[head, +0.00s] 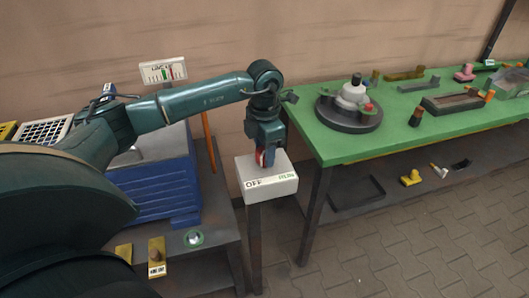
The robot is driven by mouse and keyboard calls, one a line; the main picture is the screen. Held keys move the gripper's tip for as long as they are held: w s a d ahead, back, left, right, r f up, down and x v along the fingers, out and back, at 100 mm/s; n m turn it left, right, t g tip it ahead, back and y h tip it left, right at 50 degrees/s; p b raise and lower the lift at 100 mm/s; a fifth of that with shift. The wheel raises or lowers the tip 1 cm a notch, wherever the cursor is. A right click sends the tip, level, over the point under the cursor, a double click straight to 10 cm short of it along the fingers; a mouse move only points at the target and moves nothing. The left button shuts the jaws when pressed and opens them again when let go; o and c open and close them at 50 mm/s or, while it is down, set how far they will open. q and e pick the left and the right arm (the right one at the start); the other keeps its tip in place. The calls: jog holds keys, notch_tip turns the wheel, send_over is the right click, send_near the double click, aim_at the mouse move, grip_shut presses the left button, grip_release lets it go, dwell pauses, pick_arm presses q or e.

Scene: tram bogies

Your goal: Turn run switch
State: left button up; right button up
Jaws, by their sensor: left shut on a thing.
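A white switch box (272,186) stands on a dark post between the two tables, with "OFF" at the left of its front and green lettering, likely "RUN", at the right. My left gripper (265,163) points down onto the top of the box. It is shut on the run switch, a small part with red and blue showing between the fingers. The gripper hides most of the switch, so I cannot tell which way it points. My right gripper is not in view.
The green table (340,148) at right holds a round dark fixture (349,118), a tray (452,103) and small parts. A blue cabinet (160,180) stands left. A gauge sign (163,70) is on the wall. Open paved floor lies at front right.

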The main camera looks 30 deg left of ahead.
aim_at(264, 150)
pick_arm(q)
jog(key=shift+r+m, duration=0.1)
jog(key=shift+m, duration=0.4)
jog(key=o, duration=1)
jog(key=shift+r, duration=0.5)
notch_tip(264, 150, up, 12)
jog(key=shift+r+b, duration=0.1)
jog(key=shift+b, duration=0.45)
